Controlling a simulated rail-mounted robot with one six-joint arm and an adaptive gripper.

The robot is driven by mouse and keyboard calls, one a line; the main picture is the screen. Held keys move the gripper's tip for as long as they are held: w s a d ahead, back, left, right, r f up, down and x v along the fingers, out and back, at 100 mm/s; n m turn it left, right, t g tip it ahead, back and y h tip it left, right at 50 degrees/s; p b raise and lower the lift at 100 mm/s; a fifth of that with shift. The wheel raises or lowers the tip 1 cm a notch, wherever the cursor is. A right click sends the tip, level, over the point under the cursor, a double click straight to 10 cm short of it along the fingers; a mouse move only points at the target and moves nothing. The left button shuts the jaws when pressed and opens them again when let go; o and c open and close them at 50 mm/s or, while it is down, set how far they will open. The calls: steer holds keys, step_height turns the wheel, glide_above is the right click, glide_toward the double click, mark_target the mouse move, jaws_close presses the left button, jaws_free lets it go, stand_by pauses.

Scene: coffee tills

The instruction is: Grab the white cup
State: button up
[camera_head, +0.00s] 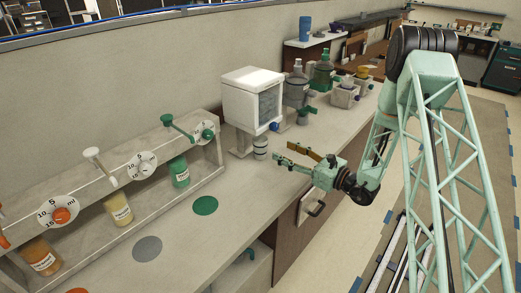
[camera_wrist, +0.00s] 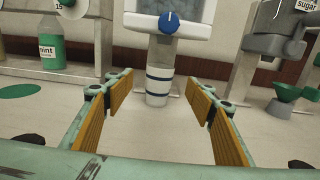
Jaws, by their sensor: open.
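The white cup (camera_head: 260,147) with dark blue bands stands upright on the counter, under the blue knob of a white dispenser (camera_head: 252,98). In the wrist view the cup (camera_wrist: 159,86) is ahead of my gripper, centred in the gap between its fingers. My gripper (camera_head: 300,155) is open, and the yellow pads on its fingers (camera_wrist: 158,113) show on both sides. It is to the right of the cup in the head view. The fingers look short of the cup, with nothing held between them.
The dispenser's blue knob (camera_wrist: 168,21) overhangs the cup. A rack with syrup bottles, one a green mint bottle (camera_wrist: 51,46), stands left. A grey sugar dispenser (camera_wrist: 280,35) and green funnel (camera_wrist: 285,92) stand right. Counter with a green disc (camera_head: 205,205) is clear in front.

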mark_target(260, 148)
steer(key=shift+b+x, duration=0.3)
steer(key=shift+x, duration=4)
steer(key=shift+b+x, duration=0.4)
steer(key=shift+x, duration=2.2)
steer(key=shift+c, duration=0.2)
steer(key=c, duration=0.9)
